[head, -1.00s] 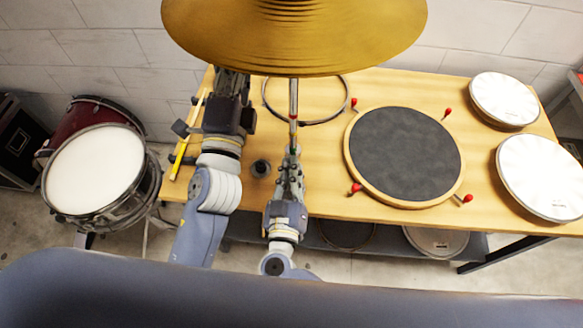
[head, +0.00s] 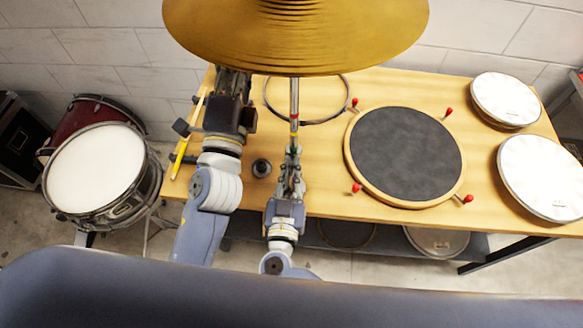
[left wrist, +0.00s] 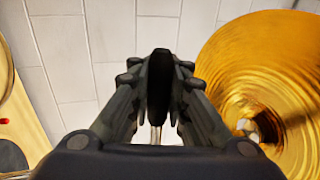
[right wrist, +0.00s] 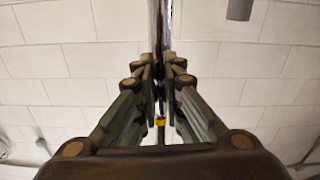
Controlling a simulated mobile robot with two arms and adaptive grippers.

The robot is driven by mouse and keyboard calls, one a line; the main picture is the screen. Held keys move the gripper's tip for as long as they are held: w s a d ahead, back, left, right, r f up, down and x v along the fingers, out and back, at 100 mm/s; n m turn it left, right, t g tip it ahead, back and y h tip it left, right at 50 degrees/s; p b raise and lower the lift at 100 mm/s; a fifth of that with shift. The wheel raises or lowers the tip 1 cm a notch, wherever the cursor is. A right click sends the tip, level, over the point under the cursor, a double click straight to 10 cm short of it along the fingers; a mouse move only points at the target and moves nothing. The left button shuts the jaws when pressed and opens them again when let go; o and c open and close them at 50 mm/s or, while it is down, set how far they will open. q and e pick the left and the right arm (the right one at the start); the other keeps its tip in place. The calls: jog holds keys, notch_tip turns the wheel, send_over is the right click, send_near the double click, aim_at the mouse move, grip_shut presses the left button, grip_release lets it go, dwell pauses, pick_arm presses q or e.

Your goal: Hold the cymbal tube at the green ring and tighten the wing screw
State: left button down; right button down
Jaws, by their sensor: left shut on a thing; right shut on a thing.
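The cymbal tube (head: 294,97) is a thin chrome tube standing upright below a large gold cymbal (head: 300,45). My left gripper (left wrist: 158,70) reaches up behind the cymbal in the head view. In its wrist view it is shut on a dark upright piece, apparently the wing screw (left wrist: 159,78), with the cymbal to the right.
The wooden bench (head: 330,190) carries a round black practice pad (head: 405,153) with red-tipped pegs, two white drumheads (head: 540,177), a metal hoop (head: 335,112), a small dark knob (head: 261,168) and a yellow pencil-like stick (head: 180,158). A drum (head: 95,170) stands left of the bench.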

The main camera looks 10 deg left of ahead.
pick_arm(q)
jog(key=shift+s+d+r, duration=0.1)
jog(key=shift+r, duration=0.2)
pick_arm(e)
jog(key=shift+s+f, duration=0.15)
jog(key=shift+f, duration=0.25)
jog(key=c, duration=1.8)
grip_release()
jog(key=shift+o, duration=0.5)
jog(key=shift+r, duration=0.15)
jog(key=shift+r, duration=0.1)
jog(key=s, duration=1.1)
jog(key=shift+s, duration=0.3)
jog(key=shift+a, duration=0.1)
